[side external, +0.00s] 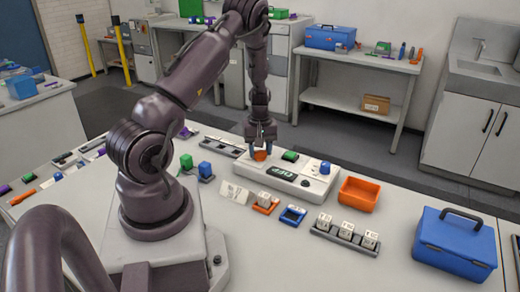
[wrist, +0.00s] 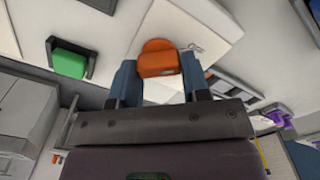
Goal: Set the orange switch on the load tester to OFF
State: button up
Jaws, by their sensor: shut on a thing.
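The load tester (side external: 318,184) is a long white box on the bench, with a dark display (side external: 281,173) that seems to read OFF, a green part and a blue knob (side external: 325,168) on top. The orange switch (side external: 260,155) is at its left end. In the wrist view the orange switch (wrist: 158,62) sits between my blue fingertips. My gripper (side external: 261,150) points down over the tester's left end and is shut on the switch. The fingers partly hide the switch in the side view. The green part (wrist: 69,63) shows in the wrist view too.
An orange bin (side external: 359,194) stands right of the tester. A blue toolbox (side external: 455,243) is at the front right. A grey rack (side external: 344,240) with white blocks, a blue tray (side external: 292,215) and an orange holder (side external: 265,206) lie in front. Green and blue blocks stand to the left.

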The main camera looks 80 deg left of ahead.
jog(key=o, duration=0.9)
notch_tip(320, 180, up, 13)
dwell(0.4)
jog(key=s+d+r+m+t, duration=0.2)
jog(key=d+r+m, duration=0.3)
jog(key=d, duration=0.5)
jog(key=s+d+r+m+t, duration=0.1)
jog(key=s+d+r+m, duration=0.1)
jog(key=d+r+m, duration=0.4)
jog(key=s+d+r+m+t, duration=0.2)
jog(key=d+r+m, duration=0.4)
jog(key=d, duration=1)
jog(key=shift+s+r+t, duration=0.1)
jog(key=shift+s+t, duration=0.2)
jog(key=shift+s, duration=0.3)
